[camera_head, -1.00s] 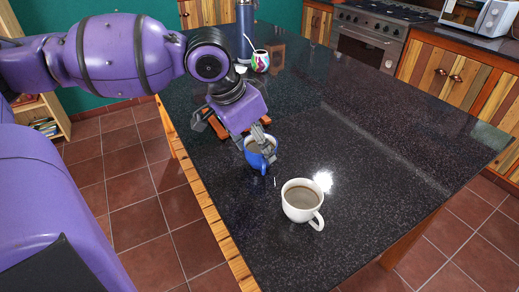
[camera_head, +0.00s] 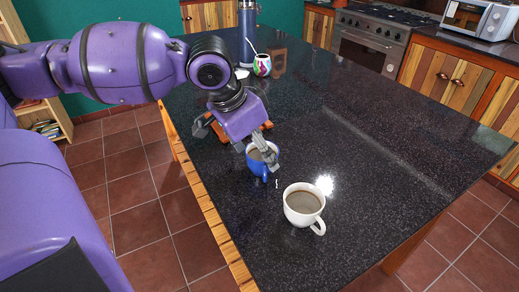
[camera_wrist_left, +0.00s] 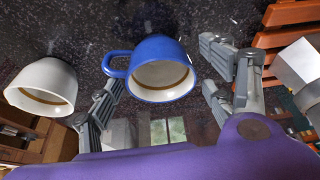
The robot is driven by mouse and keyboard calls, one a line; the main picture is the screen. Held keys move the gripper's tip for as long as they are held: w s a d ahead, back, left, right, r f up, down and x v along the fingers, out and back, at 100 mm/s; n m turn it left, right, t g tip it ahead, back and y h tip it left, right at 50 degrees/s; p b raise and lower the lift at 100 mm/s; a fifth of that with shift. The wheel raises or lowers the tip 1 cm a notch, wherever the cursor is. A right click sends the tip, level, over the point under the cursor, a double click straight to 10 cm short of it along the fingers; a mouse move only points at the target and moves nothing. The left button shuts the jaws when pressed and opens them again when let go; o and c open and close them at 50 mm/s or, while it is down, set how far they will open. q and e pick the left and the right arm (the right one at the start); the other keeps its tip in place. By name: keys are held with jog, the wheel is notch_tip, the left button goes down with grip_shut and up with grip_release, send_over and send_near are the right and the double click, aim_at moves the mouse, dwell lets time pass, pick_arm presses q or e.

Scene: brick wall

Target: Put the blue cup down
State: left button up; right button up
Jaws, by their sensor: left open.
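The blue cup (camera_head: 258,168) stands upright on the dark stone countertop (camera_head: 350,150), with a brown drink inside. My left gripper (camera_head: 262,152) is at the cup with its fingers spread. In the left wrist view, the cup (camera_wrist_left: 162,48) sits between the parted fingers (camera_wrist_left: 162,80), with visible gaps on both sides. Its handle points left in that view, near the left finger. In the head view, the fingers partly cover the cup's far side. My right gripper is not in view.
A white cup (camera_head: 303,207) with a brown drink stands close by, nearer the front. A colourful cup (camera_head: 262,66) and a tall blue flask (camera_head: 247,35) stand farther back. An orange wooden piece (camera_head: 203,128) lies behind my gripper. The counter's right side is clear.

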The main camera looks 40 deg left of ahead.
pick_arm(q)
jog(key=p+v, duration=0.5)
jog(key=v, duration=0.6)
jog(key=shift+r, duration=0.25)
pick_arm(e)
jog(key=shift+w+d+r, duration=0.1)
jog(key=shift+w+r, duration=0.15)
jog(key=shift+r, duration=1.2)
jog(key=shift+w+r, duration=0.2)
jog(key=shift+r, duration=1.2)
